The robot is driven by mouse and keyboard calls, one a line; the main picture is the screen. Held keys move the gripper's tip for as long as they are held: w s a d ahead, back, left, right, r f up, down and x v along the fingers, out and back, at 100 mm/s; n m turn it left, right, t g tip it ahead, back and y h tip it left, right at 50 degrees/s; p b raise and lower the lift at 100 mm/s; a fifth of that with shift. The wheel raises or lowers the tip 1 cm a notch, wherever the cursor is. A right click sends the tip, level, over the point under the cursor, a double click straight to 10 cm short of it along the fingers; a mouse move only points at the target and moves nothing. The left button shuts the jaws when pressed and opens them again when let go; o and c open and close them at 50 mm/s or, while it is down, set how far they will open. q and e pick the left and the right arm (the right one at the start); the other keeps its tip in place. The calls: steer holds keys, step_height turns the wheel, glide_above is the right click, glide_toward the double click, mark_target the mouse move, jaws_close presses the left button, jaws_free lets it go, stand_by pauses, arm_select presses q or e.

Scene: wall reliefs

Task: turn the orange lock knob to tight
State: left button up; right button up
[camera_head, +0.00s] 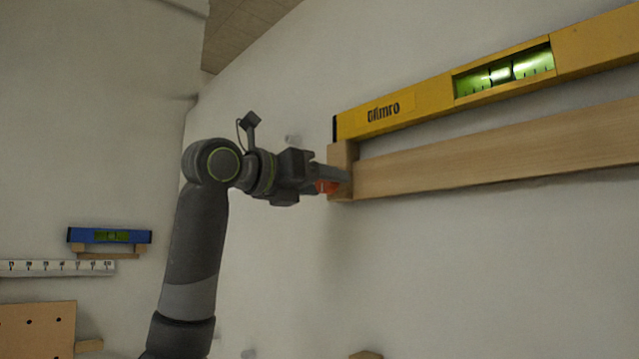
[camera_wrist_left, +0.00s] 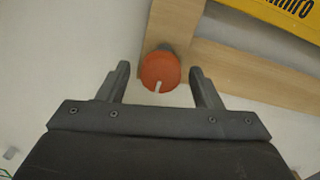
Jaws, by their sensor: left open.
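The orange lock knob (camera_wrist_left: 160,70) is round with a white pointer line that points down and slightly left in the left wrist view. It sits on the end of a wooden rail on the wall. In the head view the knob (camera_head: 326,187) is partly hidden by my left gripper (camera_head: 338,177). In the left wrist view my left gripper (camera_wrist_left: 160,86) is open, with one finger on each side of the knob and visible gaps to both. My right gripper is not in view.
The wooden rail (camera_head: 480,153) runs right from the knob, with a yellow spirit level (camera_head: 430,103) above it. A blue level (camera_head: 82,235), a white ruler (camera_head: 40,268) and a pegboard (camera_head: 40,335) are at the lower left. The wall below the rail is mostly clear.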

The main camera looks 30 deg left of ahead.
arm_select(q)
steer(key=b+v, duration=0.7)
steer(key=v, duration=1)
steer(key=shift+s+a, duration=0.15)
steer(key=shift+s, duration=0.05)
